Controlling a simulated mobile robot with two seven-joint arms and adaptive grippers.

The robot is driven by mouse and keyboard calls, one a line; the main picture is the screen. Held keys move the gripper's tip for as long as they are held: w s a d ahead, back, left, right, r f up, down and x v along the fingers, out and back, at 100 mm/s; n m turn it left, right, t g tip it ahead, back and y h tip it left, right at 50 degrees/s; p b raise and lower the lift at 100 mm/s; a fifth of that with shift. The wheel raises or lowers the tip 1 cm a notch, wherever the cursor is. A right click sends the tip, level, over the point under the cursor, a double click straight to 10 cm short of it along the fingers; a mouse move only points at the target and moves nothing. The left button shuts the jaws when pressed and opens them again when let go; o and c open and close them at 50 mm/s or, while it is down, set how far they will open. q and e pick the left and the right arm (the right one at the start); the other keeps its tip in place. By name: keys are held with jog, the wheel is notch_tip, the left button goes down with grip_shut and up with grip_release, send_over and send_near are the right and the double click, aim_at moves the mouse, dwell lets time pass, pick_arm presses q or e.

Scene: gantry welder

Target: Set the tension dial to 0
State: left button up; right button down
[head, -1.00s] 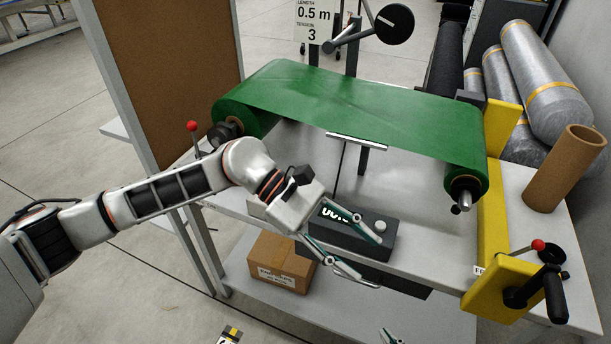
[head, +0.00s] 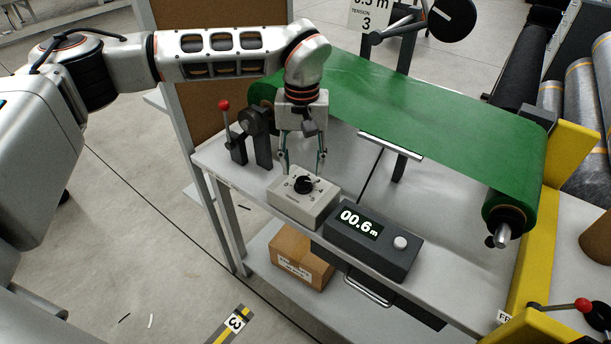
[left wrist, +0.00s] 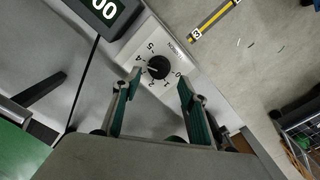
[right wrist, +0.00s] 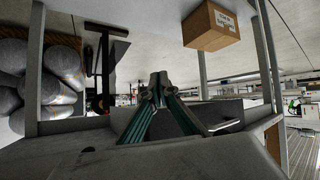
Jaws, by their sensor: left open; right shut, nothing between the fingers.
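The tension dial is a black knob (head: 303,185) on a light grey box (head: 300,208) at the table's front edge. In the left wrist view the knob (left wrist: 158,67) has printed numbers around it; 0, 1, 2, 4 and 5 are readable. Its pale mark seems to point left, near the 4 or a hidden 3; I cannot tell exactly. My left gripper (head: 303,166) points down, open, just above the dial. Its fingertips (left wrist: 160,78) stand either side of the knob, with gaps showing. My right gripper (right wrist: 158,80) is shut and empty in the right wrist view.
A dark counter box (head: 372,243) reading 00.6 m stands right of the dial box. A red-knobbed lever (head: 225,106) stands to the left. Green sheet (head: 430,130) spans the rollers behind. A sign (head: 368,14) shows tension 3. A carton (head: 300,258) sits on the lower shelf.

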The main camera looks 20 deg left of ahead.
aim_at(304, 180)
pick_arm(q)
jog(key=shift+f, duration=2.2)
jog(key=shift+d, duration=0.1)
jog(key=shift+c, duration=0.2)
jog(key=c, duration=1)
jog(key=shift+c, duration=0.2)
jog(key=shift+r, duration=0.1)
